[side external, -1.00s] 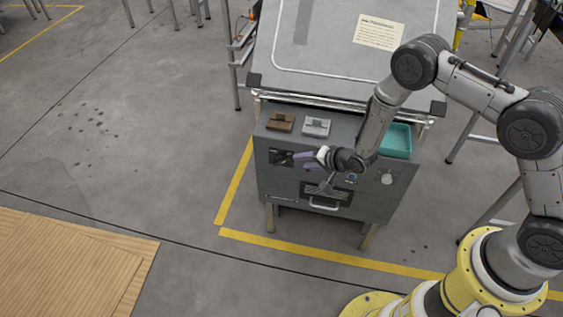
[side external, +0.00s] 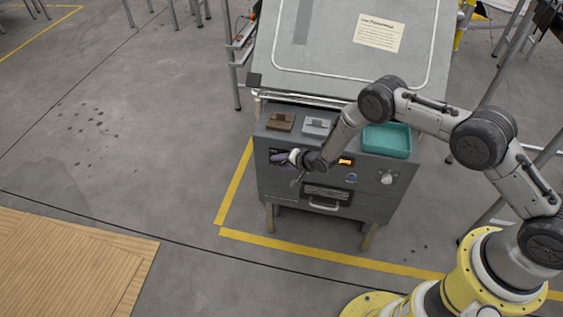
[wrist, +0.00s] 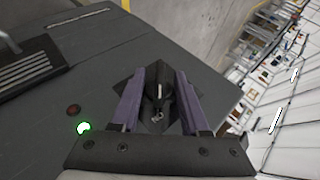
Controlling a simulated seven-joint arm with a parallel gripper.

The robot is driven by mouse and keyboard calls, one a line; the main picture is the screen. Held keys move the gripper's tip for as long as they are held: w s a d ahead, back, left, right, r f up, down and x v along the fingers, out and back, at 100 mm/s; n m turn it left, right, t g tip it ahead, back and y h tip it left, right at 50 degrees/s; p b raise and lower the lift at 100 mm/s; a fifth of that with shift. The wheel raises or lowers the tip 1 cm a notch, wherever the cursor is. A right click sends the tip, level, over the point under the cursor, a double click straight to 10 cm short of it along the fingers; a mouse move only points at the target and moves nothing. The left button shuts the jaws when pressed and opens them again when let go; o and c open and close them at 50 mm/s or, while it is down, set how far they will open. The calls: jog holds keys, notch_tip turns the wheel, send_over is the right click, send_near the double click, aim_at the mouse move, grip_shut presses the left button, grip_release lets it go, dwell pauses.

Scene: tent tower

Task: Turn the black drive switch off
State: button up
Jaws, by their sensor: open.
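The black drive switch (wrist: 158,92) is a dark handle on a diamond-shaped black plate on the grey cabinet's front. In the wrist view it lies between the two purple fingers of my gripper (wrist: 159,103). The fingers are open, one on each side of the handle; I cannot tell whether they touch it. A green lamp (wrist: 83,128) beside the switch is lit, and a red lamp (wrist: 73,109) next to it is dark. In the side view my gripper (side external: 277,158) is at the left of the cabinet front (side external: 285,190) and mostly hides the switch.
An orange lit display (side external: 346,161) and a white knob (side external: 387,178) are right of my gripper. A drawer handle (side external: 324,205) is below. A brown block (side external: 281,121), a grey block (side external: 317,126) and a teal tray (side external: 386,140) sit on top. Floor in front is clear.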

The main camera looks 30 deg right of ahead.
grip_shut()
jog(key=shift+w+d, duration=0.1)
dwell(0.4)
jog(key=shift+w+r+g+h, duration=0.1)
jog(key=shift+g+h, duration=0.3)
jog(key=shift+h, duration=0.1)
jog(key=shift+d+g+h, duration=0.15)
jog(key=shift+g+h, duration=0.15)
jog(key=shift+h, duration=0.1)
jog(key=shift+n+g, duration=0.3)
